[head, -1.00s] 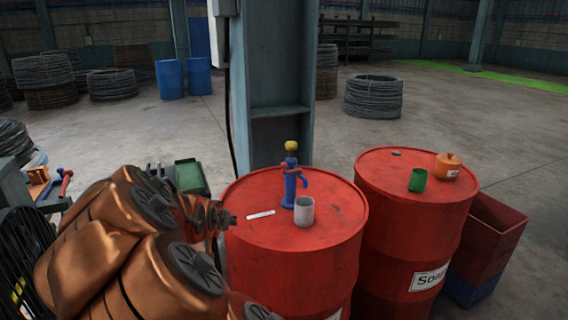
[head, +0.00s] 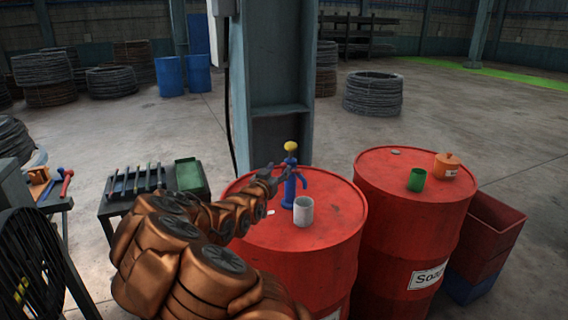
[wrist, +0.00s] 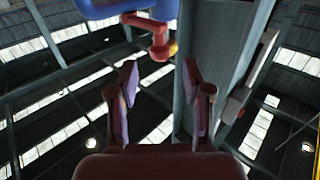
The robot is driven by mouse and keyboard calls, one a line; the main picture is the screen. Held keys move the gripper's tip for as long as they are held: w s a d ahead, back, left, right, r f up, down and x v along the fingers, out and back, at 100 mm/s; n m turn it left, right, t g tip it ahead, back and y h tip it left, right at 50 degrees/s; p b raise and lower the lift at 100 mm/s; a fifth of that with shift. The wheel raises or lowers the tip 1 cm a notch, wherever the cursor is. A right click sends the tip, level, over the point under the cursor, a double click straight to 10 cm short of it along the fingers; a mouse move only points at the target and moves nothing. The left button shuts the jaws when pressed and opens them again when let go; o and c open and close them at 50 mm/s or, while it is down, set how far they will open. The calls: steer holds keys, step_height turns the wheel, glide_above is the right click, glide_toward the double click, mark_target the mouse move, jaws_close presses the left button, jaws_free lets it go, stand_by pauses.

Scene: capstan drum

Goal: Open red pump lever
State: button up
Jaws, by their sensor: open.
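The blue hand pump (head: 290,190) stands upright on the left red drum (head: 260,235), with a yellow knob (head: 291,146) on top. The red pump lever is small and partly behind my gripper in the head view; in the wrist view the red lever (wrist: 158,42) shows above the fingers, beside the blue pump (wrist: 110,8). My gripper (head: 277,175) is at the pump's left side, near its upper part. In the wrist view my gripper (wrist: 160,85) is open and empty, its fingers apart below the lever. I cannot tell whether it touches the lever.
A grey cup (head: 303,211) stands on the drum just in front of the pump. A second red drum (head: 410,235) to the right carries a green cup (head: 417,180) and an orange pot (head: 447,166). A steel column (head: 275,90) rises behind. A tool table (head: 118,203) stands at left.

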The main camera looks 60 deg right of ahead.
mark_target(283, 165)
steer(key=shift+w+d+p, duration=0.25)
steer(key=shift+d+p, duration=0.15)
steer(key=shift+d, duration=0.8)
steer(key=shift+w+d+p, duration=0.25)
steer(key=shift+d+p, duration=0.15)
steer(key=shift+d, duration=0.8)
steer(key=shift+c, duration=0.4)
jaws_close()
